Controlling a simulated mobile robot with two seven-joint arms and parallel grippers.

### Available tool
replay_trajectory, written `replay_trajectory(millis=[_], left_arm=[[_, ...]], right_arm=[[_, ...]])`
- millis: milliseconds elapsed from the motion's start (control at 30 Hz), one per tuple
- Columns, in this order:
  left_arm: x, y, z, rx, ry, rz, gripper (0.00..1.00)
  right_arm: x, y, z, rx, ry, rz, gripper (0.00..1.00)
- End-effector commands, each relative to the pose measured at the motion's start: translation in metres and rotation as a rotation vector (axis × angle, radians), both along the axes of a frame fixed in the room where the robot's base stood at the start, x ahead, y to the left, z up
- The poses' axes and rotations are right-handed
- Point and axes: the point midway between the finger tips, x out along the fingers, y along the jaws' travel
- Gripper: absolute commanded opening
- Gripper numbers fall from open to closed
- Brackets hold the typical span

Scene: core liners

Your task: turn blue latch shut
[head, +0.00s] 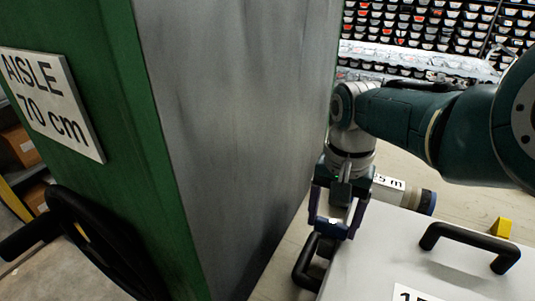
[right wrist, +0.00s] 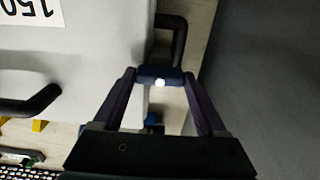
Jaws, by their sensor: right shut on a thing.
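The blue latch (head: 329,229) is a short dark blue bar at the left edge of a pale grey box lid (head: 375,258). My right gripper (head: 335,226) comes down over it from above, with one finger at each end of the bar. The gripper is shut on the latch. How far the latch is turned is hard to tell. My left gripper is out of view.
A tall green and grey cabinet (head: 235,120) stands close on the left, with a black handwheel (head: 105,245). Black handles (head: 470,236) stick up from the box. A labelled tube (head: 390,190) and a yellow wedge (head: 501,227) lie behind it. Racks of bins (head: 440,25) fill the back.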

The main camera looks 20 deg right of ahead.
Motion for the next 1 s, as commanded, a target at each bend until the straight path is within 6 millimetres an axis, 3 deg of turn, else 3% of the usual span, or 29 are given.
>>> replay_trajectory(millis=[300,333,533,833,1000], left_arm=[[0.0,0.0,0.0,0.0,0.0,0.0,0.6],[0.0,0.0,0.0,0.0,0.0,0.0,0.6],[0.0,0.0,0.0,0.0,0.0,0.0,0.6],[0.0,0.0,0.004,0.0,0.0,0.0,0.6],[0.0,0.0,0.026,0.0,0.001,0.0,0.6]], right_arm=[[0.0,0.0,0.001,0.0,0.001,0.006,0.19],[0.0,0.0,0.001,0.0,0.001,0.006,0.76],[0.0,0.0,0.0,-0.001,0.001,0.005,0.98],[0.0,0.0,0.005,-0.001,0.001,0.003,1.0],[0.0,0.0,0.034,-0.001,-0.001,0.004,1.0]])
